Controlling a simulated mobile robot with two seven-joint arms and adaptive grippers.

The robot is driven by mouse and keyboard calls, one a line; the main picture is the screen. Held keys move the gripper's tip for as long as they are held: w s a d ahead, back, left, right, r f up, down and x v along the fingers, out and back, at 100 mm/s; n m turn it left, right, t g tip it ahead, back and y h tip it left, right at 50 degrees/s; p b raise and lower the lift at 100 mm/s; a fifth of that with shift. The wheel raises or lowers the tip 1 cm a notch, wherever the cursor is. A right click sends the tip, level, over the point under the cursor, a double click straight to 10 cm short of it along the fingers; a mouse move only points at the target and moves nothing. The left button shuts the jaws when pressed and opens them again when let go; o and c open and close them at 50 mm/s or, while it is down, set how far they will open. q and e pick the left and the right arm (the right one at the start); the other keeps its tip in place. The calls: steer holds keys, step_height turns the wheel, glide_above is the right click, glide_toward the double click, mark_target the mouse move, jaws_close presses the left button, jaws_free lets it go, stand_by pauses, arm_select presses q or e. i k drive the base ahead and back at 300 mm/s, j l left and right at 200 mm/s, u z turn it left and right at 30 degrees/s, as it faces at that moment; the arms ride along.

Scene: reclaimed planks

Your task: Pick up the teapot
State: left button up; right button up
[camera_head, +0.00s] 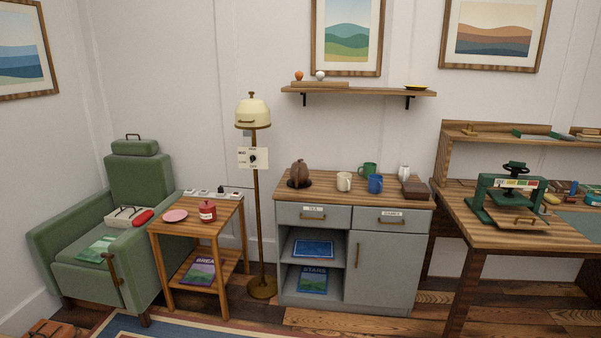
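A brown rounded object (299,172), which looks like the teapot, stands on a dark round mat (291,184) at the left end of the cabinet top (330,195). It is small in the picture, and I cannot make out its spout or handle clearly. A cream mug (344,182), a blue mug (375,184) and a green mug (366,169) stand to its right. Neither of my grippers is in view.
A floor lamp (257,200) stands left of the cabinet. A side table (228,226) holds a red lidded pot (207,211) and a pink plate (174,215). A green armchair (90,278) is at left, a workbench (500,236) with a press at right. A shelf (358,91) hangs above.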

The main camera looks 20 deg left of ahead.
mark_target(299, 173)
steer(key=i+l+u, duration=0.1)
steer(key=i+l, duration=0.2)
steer(key=i, duration=0.2)
steer(key=i+l, duration=0.4)
steer(key=i, duration=0.15)
steer(key=j+u, duration=0.05)
